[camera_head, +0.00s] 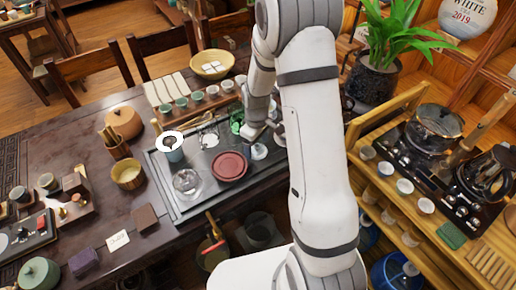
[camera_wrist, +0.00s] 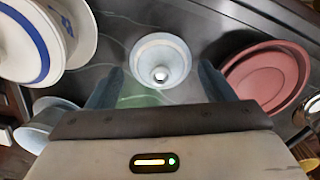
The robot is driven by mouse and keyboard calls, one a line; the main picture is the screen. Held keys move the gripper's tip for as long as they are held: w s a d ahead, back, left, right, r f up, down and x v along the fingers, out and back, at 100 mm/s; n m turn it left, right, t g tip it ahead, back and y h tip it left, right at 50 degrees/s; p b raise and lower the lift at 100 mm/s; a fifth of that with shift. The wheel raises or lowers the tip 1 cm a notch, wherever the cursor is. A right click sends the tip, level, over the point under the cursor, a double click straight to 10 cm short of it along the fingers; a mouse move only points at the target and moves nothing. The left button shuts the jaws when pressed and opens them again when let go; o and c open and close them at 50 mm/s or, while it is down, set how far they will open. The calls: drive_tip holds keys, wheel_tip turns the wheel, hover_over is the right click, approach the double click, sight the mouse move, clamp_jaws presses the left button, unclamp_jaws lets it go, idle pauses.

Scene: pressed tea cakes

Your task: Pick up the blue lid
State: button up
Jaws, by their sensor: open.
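The pale blue lid (camera_wrist: 160,58), round with a small light knob at its middle, lies on the dark tea tray in the wrist view. It also shows in the head view (camera_head: 259,152), just below my gripper (camera_head: 262,133). In the wrist view my gripper (camera_wrist: 161,75) is open, with one finger to the left of the lid and one to the right. The lid sits between and just beyond the fingertips. I cannot tell whether either finger touches it.
A dark red round dish (camera_head: 229,166) lies close by, right of my gripper in the wrist view (camera_wrist: 268,76). A white bowl with a blue ring (camera_wrist: 30,42) stands at upper left there. A glass vessel (camera_head: 187,182) and small cups (camera_head: 197,95) stand around the tray (camera_head: 200,205).

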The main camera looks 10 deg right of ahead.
drive_tip(key=shift+f, duration=0.5)
drive_tip(key=c, duration=0.7)
